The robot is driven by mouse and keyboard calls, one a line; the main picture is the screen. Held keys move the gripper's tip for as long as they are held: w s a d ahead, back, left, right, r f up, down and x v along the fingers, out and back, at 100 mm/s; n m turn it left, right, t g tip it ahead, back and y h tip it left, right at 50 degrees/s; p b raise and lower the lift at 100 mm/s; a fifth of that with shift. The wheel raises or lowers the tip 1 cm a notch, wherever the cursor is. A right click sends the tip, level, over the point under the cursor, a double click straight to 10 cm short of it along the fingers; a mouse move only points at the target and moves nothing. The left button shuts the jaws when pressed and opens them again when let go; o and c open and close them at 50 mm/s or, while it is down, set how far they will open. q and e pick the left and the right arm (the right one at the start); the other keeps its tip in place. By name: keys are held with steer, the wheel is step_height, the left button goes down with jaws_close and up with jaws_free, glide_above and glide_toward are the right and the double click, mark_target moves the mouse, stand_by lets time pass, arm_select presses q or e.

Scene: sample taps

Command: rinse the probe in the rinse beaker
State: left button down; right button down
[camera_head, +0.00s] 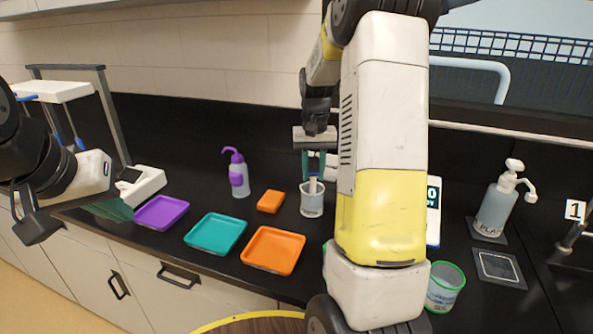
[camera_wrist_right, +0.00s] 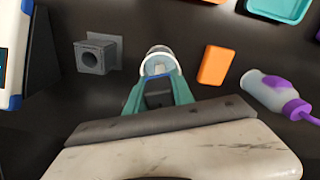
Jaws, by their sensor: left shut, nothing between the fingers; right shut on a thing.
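The rinse beaker (camera_head: 311,206), a small clear beaker with pale contents, stands on the black counter near the middle of the head view. It also shows ahead of the fingers in the right wrist view (camera_wrist_right: 158,54). My right gripper (camera_head: 313,170) points down just above the beaker, its teal fingers shut on the probe. The probe's pale lower part (camera_head: 312,185) reaches down into the beaker's mouth; its tip is hard to make out. A dark part of the probe (camera_wrist_right: 158,92) shows between the fingers in the wrist view. My left gripper (camera_head: 37,226) is shut and empty at the far left.
An orange block (camera_head: 270,201) and a purple-topped wash bottle (camera_head: 237,175) stand left of the beaker. Purple (camera_head: 162,212), teal (camera_head: 215,233) and orange (camera_head: 273,250) trays lie in front. A grey socketed block (camera_wrist_right: 98,54) stands beside the beaker. My right arm hides counter to the right.

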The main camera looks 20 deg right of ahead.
steer(key=shift+r, duration=3.95)
steer(key=shift+r, duration=0.1)
step_height(320, 180, up, 2)
steer(key=shift+r, duration=0.4)
